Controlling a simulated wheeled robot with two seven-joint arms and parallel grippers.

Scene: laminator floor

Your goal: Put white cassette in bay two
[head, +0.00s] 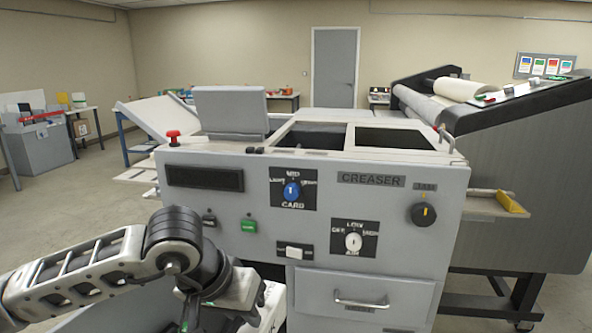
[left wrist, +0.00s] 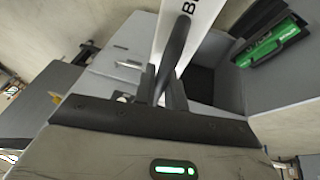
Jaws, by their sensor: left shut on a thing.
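My left gripper (head: 225,300) is low in front of the grey creaser (head: 330,225), left of its drawer. It also shows in the left wrist view (left wrist: 172,75), shut on a white piece with dark lettering, likely the white cassette (left wrist: 195,22); most of the piece is out of frame. A bit of white shows beside the gripper in the head view (head: 272,302). The creaser's top has two openings side by side, a left one (head: 310,137) and a right one (head: 395,139). I cannot read which bay is two. My right gripper is not in view.
A raised grey lid (head: 231,112) stands at the creaser's top left, near a red knob (head: 173,137). A large roller machine (head: 520,170) stands close on the right. A green item in a dark holder (left wrist: 275,50) shows in the left wrist view. Open floor lies left.

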